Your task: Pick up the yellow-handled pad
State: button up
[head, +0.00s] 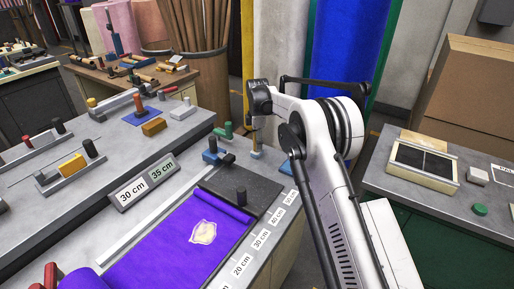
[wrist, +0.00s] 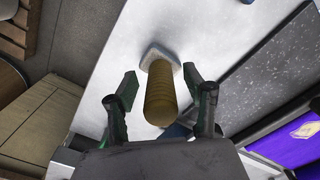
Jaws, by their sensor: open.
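The yellow-handled pad stands on the grey bench near its far corner, with a ribbed yellow handle (wrist: 160,97) and a pale base (wrist: 157,54). In the head view it shows as a small pale piece (head: 256,153) under my gripper (head: 259,117). In the wrist view my gripper (wrist: 160,80) is open, with one green-black finger on each side of the handle. Gaps show between the fingers and the handle. The head view hides the fingertips, and I cannot tell the exact height of the fingers along the handle.
A blue-handled tool (head: 216,156) and a green tool (head: 223,131) lie close by on the left. A dark slab (head: 262,190) with a purple felt roll (head: 222,206) lies nearer. A cardboard box stack (head: 465,85) and another bench (head: 385,190) stand right.

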jog(key=shift+f, duration=0.1)
jog(key=shift+c, duration=0.5)
grip_shut()
jog(key=shift+r, duration=0.4)
jog(key=r, duration=0.3)
jog(key=shift+s+a+r, duration=0.2)
jog(key=shift+s+r, duration=0.05)
jog(key=shift+r, duration=0.15)
jog(key=s+a+r, duration=0.6)
jog(key=s+a, duration=0.1)
jog(key=s, duration=0.1)
jog(key=shift+s+r, duration=0.25)
jog(key=shift+s+a, duration=0.1)
